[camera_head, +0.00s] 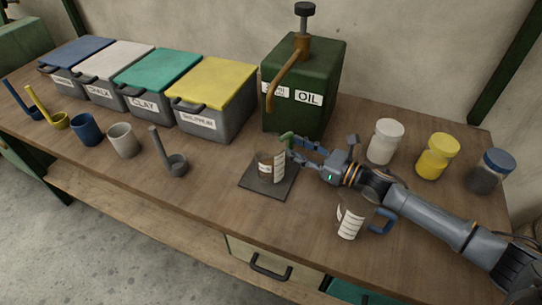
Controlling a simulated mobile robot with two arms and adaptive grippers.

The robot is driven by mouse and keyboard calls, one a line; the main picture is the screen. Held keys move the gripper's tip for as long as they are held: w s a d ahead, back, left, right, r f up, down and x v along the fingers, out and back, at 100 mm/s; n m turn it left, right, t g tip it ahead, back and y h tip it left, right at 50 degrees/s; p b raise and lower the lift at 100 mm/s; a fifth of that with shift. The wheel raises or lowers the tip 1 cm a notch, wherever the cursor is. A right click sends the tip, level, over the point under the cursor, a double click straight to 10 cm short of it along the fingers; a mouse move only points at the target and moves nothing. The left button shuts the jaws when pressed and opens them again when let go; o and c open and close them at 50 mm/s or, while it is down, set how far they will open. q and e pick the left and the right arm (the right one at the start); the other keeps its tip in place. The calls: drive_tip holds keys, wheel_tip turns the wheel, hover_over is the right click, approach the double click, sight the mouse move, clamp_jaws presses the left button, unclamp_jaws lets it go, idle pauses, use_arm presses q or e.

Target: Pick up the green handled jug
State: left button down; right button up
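The green handled jug (267,170) is a small brown and clear cup with white measuring marks. It stands upright on a dark square plate (256,187) near the middle of the bench. Its green handle (286,138) points to the back right. My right gripper (292,148) reaches in from the right, with its fingertips at the handle. The fingers partly cover the handle, and I cannot tell whether they are closed on it. My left gripper is not in view.
A similar jug with a blue handle (351,218) stands just below my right arm. A green oil can (305,85) with a pump stands close behind. Jars with white (385,141), yellow (438,156) and blue (490,171) lids stand at right. Lidded bins, scoops and cups fill the left.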

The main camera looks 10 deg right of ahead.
drive_tip(key=shift+w+a, duration=0.3)
clamp_jaws()
drive_tip(key=shift+r, duration=0.15)
